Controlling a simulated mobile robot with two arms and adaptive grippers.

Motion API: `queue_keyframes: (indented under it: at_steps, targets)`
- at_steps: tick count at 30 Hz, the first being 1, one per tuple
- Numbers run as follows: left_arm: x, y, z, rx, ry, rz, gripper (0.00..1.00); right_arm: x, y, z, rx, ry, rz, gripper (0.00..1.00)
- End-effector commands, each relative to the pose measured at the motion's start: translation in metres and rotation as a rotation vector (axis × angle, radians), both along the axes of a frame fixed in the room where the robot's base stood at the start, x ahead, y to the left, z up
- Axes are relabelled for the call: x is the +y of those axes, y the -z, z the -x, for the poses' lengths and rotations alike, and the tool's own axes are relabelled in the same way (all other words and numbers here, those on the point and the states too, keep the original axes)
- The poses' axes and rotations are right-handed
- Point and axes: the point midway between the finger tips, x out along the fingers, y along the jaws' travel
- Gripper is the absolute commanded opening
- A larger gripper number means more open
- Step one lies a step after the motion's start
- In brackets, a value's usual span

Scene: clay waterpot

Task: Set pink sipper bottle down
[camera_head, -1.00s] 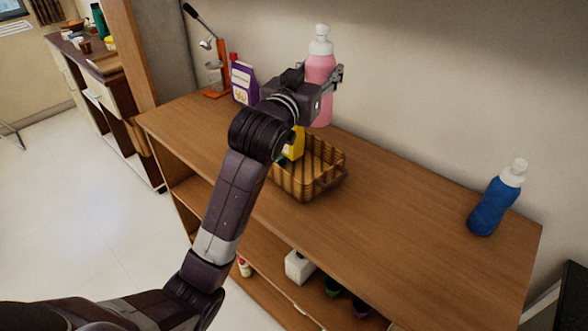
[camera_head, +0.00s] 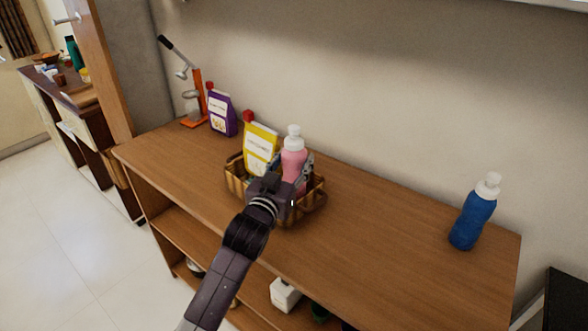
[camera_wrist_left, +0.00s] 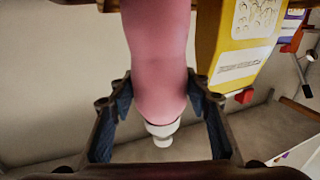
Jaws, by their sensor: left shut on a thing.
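The pink sipper bottle (camera_head: 293,160) with a white cap stands upright at the woven basket (camera_head: 236,180) on the wooden shelf unit. My left gripper (camera_head: 296,178) is shut around the bottle's upper body. In the left wrist view, which is upside down, the bottle (camera_wrist_left: 160,55) lies between the two fingers with its white cap toward the bottom. The bottle's lower part is hidden in the head view, so I cannot tell whether it touches the basket floor. My right gripper is not in view.
A yellow carton (camera_head: 261,145) stands in the basket beside the bottle. A purple carton (camera_head: 222,115) and an orange juicer (camera_head: 196,105) stand further left. A blue bottle (camera_head: 472,215) stands near the right end. The shelf top (camera_head: 375,220) between basket and blue bottle is clear.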

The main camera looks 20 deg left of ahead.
Motion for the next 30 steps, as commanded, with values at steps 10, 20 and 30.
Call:
queue_keyframes:
  at_steps: [10, 20, 30]
  targets:
    - [0.0, 0.025, 0.0, -0.003, 0.0, 0.002, 0.1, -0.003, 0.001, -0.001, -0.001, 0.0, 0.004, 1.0]
    - [0.0, 0.029, 0.0, 0.002, 0.0, 0.001, 0.55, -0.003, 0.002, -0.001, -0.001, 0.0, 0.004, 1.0]
    - [0.0, 0.028, 0.0, 0.001, 0.0, 0.001, 0.62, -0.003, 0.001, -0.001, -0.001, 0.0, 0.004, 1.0]
